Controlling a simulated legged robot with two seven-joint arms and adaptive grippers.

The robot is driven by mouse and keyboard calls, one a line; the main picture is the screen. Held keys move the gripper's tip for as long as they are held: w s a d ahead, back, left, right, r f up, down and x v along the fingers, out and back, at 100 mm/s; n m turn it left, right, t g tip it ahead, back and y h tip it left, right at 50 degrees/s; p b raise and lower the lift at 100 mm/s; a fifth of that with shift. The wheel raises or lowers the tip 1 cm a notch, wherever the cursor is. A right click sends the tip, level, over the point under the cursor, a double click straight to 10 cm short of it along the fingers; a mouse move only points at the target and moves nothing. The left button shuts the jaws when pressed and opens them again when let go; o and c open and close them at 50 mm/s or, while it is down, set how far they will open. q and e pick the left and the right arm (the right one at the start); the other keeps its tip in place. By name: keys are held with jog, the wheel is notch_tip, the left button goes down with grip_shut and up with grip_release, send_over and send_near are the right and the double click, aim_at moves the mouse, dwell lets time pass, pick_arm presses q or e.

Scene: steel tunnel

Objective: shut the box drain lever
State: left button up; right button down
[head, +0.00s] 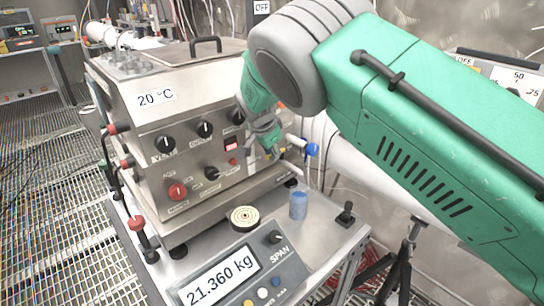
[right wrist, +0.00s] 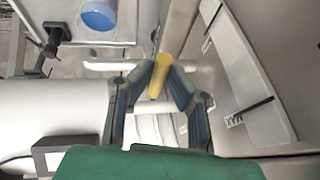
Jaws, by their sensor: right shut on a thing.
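The steel box (head: 150,125) with a "20 °C" label stands on a trolley at the left of the head view. My right gripper (head: 272,150) is at the right end of its front, low down, partly hidden by its own wrist. In the right wrist view the fingers (right wrist: 160,95) are closed in around a yellow lever (right wrist: 158,76), which stands between their tips. The lever's pivot and exact angle are hard to make out. A pale stub with a blue end (head: 311,150) sticks out just right of the gripper in the head view. My left gripper is not in view.
A scale (head: 235,275) reading 21.360 kg, a blue cylinder (head: 298,206) and a round brass-coloured disc (head: 245,218) are in front of the box. A black joystick (head: 346,213) stands at the trolley's right edge. A tripod (head: 405,260) stands to the right.

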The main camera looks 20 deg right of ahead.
jog(key=shift+w+r, duration=0.1)
jog(key=c, duration=1.6)
grip_release()
jog(key=shift+o, duration=0.2)
jog(key=shift+a, duration=0.1)
jog(key=shift+r, duration=0.25)
notch_tip(320, 180, up, 9)
